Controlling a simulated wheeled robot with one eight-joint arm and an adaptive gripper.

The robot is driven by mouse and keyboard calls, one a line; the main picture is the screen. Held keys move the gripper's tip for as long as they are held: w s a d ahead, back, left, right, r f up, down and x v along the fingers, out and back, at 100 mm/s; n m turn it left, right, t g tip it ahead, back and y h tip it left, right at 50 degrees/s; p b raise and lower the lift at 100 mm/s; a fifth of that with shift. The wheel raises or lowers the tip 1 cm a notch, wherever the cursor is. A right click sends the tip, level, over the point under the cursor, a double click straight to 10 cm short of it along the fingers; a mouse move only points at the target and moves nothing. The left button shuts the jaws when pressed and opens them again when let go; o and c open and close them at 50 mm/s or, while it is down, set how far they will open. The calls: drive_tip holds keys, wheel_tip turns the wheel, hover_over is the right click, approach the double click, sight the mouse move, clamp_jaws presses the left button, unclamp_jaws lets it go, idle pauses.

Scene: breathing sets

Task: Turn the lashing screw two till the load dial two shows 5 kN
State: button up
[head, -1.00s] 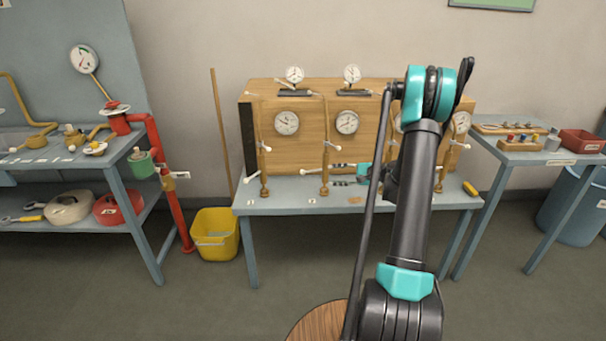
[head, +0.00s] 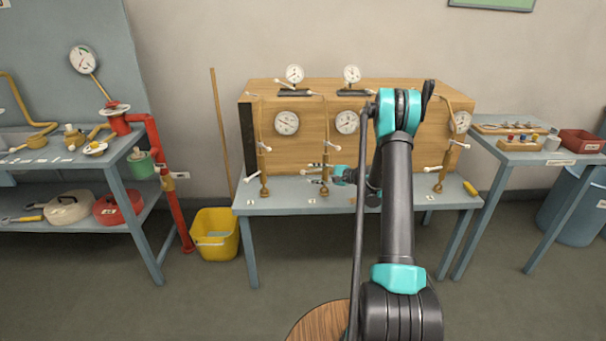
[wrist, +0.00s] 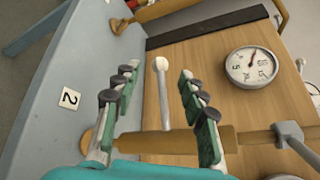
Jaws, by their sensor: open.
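Lashing screw two (head: 325,155) is an upright brass screw with white-knobbed cross bars, standing beside the number 2 plate (wrist: 69,99). In the wrist view the brass body (wrist: 180,140) lies across the picture close to my gripper. My gripper (wrist: 156,72) is open. Its fingers reach on either side of a white-knobbed bar (wrist: 161,90), with gaps showing on both sides. In the head view my gripper (head: 322,176) is at the screw's lower part. The dial right of this screw (head: 347,122) is probably load dial two; its reading is too small to tell.
Another dial (wrist: 252,66) shows in the wrist view. A similar screw (head: 264,170) stands left and another (head: 438,172) right on the blue table (head: 285,204). The wooden board (head: 310,95) rises behind. A yellow bucket (head: 215,235) stands on the floor left.

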sight(305, 173)
drive_tip(key=x, duration=0.5)
drive_tip(key=shift+w+a, duration=0.2)
drive_tip(key=shift+a, duration=0.1)
clamp_jaws()
